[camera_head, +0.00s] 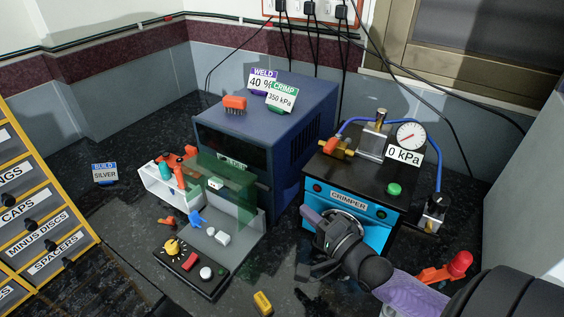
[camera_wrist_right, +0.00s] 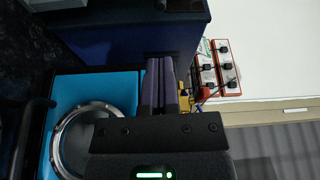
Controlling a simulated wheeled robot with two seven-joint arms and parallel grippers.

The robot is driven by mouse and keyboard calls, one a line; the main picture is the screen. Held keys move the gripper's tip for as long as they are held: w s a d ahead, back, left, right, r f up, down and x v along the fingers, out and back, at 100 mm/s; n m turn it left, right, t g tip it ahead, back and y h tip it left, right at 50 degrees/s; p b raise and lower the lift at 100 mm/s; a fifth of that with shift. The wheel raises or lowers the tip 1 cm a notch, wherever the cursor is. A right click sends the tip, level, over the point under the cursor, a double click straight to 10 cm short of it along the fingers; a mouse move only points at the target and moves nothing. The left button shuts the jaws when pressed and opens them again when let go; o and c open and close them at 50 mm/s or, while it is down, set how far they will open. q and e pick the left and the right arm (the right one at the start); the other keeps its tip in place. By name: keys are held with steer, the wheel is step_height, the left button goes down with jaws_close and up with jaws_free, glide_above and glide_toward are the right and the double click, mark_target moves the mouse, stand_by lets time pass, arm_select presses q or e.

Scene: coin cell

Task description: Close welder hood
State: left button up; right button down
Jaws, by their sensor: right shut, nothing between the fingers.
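The welder (camera_head: 265,110) is a dark blue box marked WELD 40 % in the middle of the head view. Its hood (camera_head: 237,180) is a green see-through panel at the welder's front, above a grey work tray (camera_head: 241,246). How far the hood is open I cannot tell. My right gripper (camera_head: 309,216) is in front of the crimper, to the right of the tray and apart from the hood. In the right wrist view its purple fingers (camera_wrist_right: 160,83) are together, with nothing between them. My left gripper is not in view.
The blue crimper (camera_head: 349,203) stands right of the welder, with a gauge (camera_head: 410,135) and hoses on top. A black control panel (camera_head: 189,266) with knobs lies before the tray. Labelled yellow drawers (camera_head: 38,225) are at the left. A red-handled item (camera_head: 447,268) lies at the right.

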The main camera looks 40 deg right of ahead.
steer(key=w+b, duration=0.2)
steer(key=w, duration=0.7)
steer(key=shift+w+a+r+b, duration=0.3)
steer(key=shift+w+a+b, duration=0.05)
steer(key=shift+w+a, duration=0.05)
